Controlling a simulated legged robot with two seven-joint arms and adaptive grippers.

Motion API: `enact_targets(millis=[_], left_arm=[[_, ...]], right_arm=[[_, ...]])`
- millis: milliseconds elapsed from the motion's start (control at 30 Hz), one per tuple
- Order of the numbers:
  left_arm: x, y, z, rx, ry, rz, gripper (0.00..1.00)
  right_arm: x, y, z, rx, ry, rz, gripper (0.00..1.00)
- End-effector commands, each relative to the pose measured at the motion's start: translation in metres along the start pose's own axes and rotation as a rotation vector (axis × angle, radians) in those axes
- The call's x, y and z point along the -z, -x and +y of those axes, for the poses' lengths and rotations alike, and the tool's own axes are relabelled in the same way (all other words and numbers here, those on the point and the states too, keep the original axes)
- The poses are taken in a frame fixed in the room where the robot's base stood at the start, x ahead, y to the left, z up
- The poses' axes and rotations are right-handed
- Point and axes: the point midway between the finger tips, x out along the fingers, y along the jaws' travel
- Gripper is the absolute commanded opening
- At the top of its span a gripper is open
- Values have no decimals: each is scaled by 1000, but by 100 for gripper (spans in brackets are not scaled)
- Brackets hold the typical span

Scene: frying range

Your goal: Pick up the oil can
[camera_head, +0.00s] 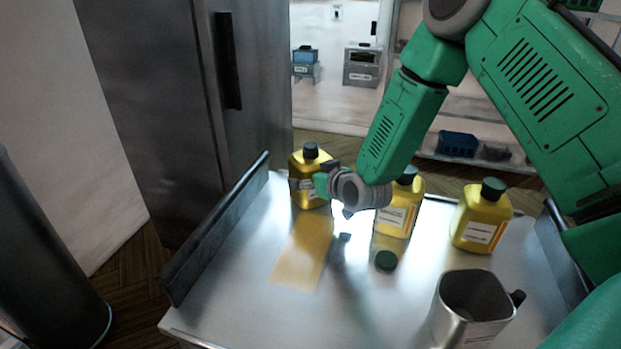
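A yellow oil can (311,163) with a dark cap and white label is at the back left of the metal table. My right gripper (307,186) is at this can, with a finger across its front and the grip closed around its body. The other finger is mostly hidden. The can looks nearly upright; whether its base touches the table is hard to tell. A second yellow can (399,213) stands to its right, its top partly behind my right arm. A third (481,217) stands farther right. My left gripper is not in view.
The metal table (235,288) has raised side edges. A metal jug (473,308) stands at the front right. A tall steel cabinet (165,95) is behind left. The table's front left is clear.

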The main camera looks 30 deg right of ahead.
Motion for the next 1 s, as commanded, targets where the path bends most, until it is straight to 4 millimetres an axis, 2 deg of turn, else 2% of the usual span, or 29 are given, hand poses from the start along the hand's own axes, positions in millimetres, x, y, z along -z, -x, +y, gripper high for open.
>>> enact_targets(millis=[233, 367, 700, 900, 1000], left_arm=[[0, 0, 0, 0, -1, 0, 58], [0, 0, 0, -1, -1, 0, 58], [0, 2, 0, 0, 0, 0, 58], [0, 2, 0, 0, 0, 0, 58], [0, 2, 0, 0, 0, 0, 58]], right_arm=[[4, 0, 0, 0, 0, 5, 35], [12, 4, -1, 0, 1, 7, 35], [67, 27, -2, -1, 3, 9, 35], [88, 35, 0, 0, 0, 5, 35], [93, 37, 0, 0, 0, 4, 35]])
